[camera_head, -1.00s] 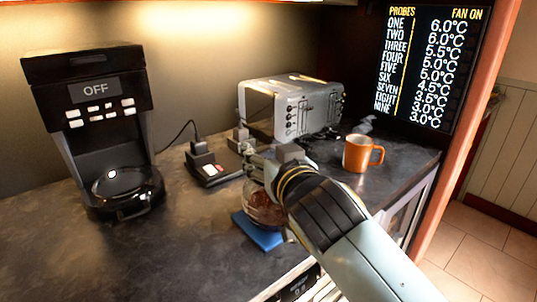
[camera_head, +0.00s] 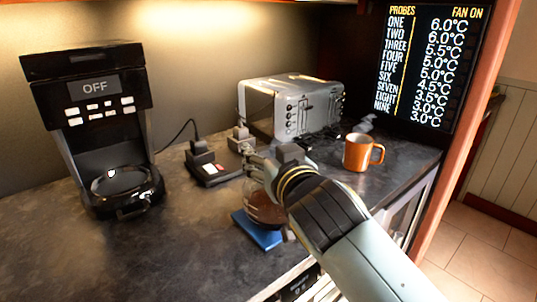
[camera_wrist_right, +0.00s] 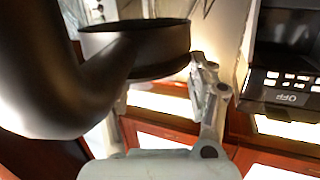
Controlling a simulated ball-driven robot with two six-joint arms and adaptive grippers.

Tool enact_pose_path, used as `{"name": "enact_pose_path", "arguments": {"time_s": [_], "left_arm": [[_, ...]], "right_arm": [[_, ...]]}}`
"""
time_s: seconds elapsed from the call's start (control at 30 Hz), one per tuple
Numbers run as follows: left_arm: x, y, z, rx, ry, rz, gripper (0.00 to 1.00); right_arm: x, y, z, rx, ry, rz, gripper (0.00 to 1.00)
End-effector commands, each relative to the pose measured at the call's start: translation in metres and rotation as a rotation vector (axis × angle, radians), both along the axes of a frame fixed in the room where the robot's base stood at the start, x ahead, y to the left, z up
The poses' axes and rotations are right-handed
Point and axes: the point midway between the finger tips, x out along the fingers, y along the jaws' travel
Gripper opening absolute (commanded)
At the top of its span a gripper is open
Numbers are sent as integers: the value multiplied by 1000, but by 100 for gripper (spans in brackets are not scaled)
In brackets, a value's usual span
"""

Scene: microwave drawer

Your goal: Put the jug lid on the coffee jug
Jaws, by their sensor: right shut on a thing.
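The coffee jug (camera_head: 263,212) is round glass with dark brown contents. It stands on a blue mat (camera_head: 262,236), and my right arm partly covers it. My right gripper (camera_head: 254,168) is just above the jug, its fingers pointing left. In the right wrist view the gripper is shut on a dark round piece with a rim, which looks like the jug lid (camera_wrist_right: 150,45); a thick dark curved part fills the left side and hides one finger. In the head view the lid is hard to make out, so I cannot tell whether it touches the jug. My left gripper is not in view.
A black coffee maker (camera_head: 95,105) showing OFF stands at the left. A small dark device (camera_head: 212,172) with a plug sits behind the jug. A silver toaster (camera_head: 290,107) and an orange mug (camera_head: 360,153) are farther back. The counter's front left is clear.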

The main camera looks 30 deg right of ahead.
Motion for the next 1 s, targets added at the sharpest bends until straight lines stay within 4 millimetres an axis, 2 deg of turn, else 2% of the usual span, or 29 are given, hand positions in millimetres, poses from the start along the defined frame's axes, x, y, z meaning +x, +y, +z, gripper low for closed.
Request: {"name": "enact_pose_path", "arguments": {"time_s": [1.0], "left_arm": [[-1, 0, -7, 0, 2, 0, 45]], "right_arm": [[0, 0, -6, 0, 0, 0, 32]]}}
